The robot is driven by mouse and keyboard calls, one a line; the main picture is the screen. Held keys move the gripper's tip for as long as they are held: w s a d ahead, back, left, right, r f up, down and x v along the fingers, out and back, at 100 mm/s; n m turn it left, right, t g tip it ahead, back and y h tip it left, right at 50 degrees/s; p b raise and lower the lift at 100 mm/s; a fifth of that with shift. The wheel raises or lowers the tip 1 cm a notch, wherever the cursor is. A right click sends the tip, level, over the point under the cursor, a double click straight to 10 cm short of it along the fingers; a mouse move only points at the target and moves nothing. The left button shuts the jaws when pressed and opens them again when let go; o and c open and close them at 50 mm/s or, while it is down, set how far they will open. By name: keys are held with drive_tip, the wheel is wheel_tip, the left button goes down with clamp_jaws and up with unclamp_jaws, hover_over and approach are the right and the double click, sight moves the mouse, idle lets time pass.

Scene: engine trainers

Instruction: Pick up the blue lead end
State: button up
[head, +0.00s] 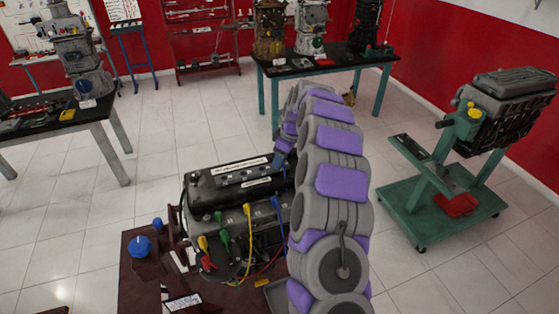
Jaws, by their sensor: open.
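The blue lead end (275,203) stands at the front right of the black engine (225,181), with its cable running down to the right beside my arm. Yellow (247,210) and green (224,237) lead ends stand to its left. My arm rises from the bottom of the picture and bends down at its far end. My gripper (280,163) is open, above and slightly beyond the blue lead end in the picture, apart from it. Its fingers are small and partly hidden by my arm, so their exact spacing is unclear.
The engine rests on a dark red stand (135,285) with blue knobs (140,246) at its left. A green wheeled stand (440,205) carries another engine (505,105) at right. Tables with engine parts stand behind and at left. The tiled floor between them is clear.

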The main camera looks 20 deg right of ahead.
drive_tip(key=shift+d, duration=0.35)
drive_tip(key=shift+c, duration=1.1)
drive_tip(key=shift+a, duration=0.9)
drive_tip(key=c, duration=0.6)
drive_tip(key=shift+d, duration=0.1)
clamp_jaws()
drive_tip(key=shift+d, duration=0.35)
drive_tip(key=shift+a, duration=0.15)
